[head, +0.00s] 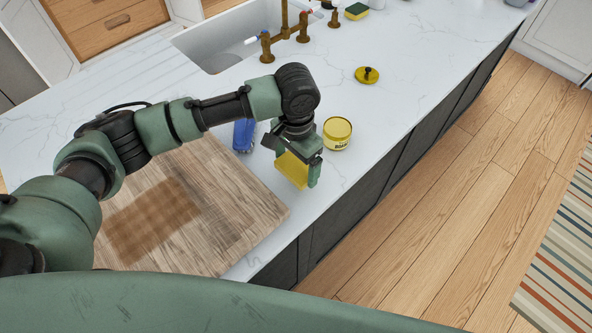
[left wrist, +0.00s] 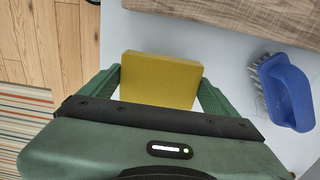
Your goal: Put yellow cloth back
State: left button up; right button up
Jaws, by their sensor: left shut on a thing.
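The yellow cloth (head: 293,170) is a flat, block-like piece between the fingers of my left gripper (head: 298,172). The gripper is shut on it. In the left wrist view the cloth (left wrist: 162,78) sits between the two green fingers (left wrist: 160,92). In the head view it is over the counter, just right of the wooden board; whether it touches the counter is unclear. My right gripper is not in view.
A blue brush (head: 243,135) lies left of the gripper. An open yellow tin (head: 337,133) stands close on its right. The wooden board (head: 240,205) has a darker patch. A yellow lid (head: 367,75), sink (head: 222,40), brass taps (head: 285,28) and sponge (head: 356,11) are farther back.

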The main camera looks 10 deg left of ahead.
aim_at(296, 175)
pick_arm(q)
jog(key=shift+f+p, duration=0.35)
jog(key=shift+f, duration=1.8)
jog(key=shift+f, duration=0.1)
jog(key=o, duration=0.9)
notch_tip(296, 175, up, 12)
jog(key=b, duration=0.3)
